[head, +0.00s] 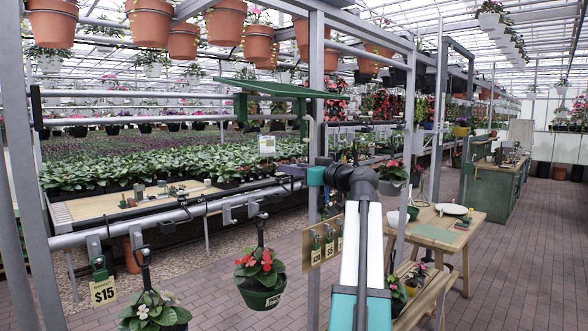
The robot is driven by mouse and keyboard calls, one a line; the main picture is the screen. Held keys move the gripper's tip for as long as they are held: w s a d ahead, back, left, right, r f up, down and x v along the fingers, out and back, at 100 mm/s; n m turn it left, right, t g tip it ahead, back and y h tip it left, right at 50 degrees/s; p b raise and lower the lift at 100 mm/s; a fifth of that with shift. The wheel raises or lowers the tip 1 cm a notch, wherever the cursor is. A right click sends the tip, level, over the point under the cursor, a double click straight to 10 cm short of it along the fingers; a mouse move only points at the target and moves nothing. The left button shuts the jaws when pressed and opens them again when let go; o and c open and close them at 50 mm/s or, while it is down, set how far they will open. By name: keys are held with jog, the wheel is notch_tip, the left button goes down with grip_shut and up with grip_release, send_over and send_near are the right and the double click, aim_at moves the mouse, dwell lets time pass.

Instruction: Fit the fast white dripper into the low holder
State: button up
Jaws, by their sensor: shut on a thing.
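My white and teal arm rises in front of the bench to a black joint and a teal wrist part, which overlaps the grey post. My gripper (323,160) is a small dark shape just above that teal part. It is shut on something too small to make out. A pale curved tube (310,130) shows just above it; I cannot tell whether it is held. I cannot pick out the fast white dripper for sure. A wooden board (323,247) with green clips and price tags hangs left of my arm. I cannot tell which part is the low holder.
A grey rail (160,222) carries hanging pots, a red-flowered one (262,292) and a white-flowered one (160,318). A grey post (314,90) stands by my wrist. A wooden table (440,228) and bench (430,290) stand right. The brick floor (525,260) at far right is clear.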

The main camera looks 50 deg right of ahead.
jog(key=w+f+p, duration=0.1)
jog(key=w, duration=0.6)
jog(key=shift+w+d+f, duration=0.15)
jog(key=shift+w+d, duration=0.05)
jog(key=shift+d, duration=0.05)
dwell(0.5)
jog(key=shift+b, duration=0.95)
dwell(1.9)
jog(key=shift+f, duration=0.2)
jog(key=shift+f+b, duration=1.3)
jog(key=shift+f, duration=0.15)
jog(key=shift+f+b, duration=0.35)
jog(key=shift+b, duration=0.05)
jog(key=shift+f+b, duration=0.85)
jog(key=shift+f, duration=0.15)
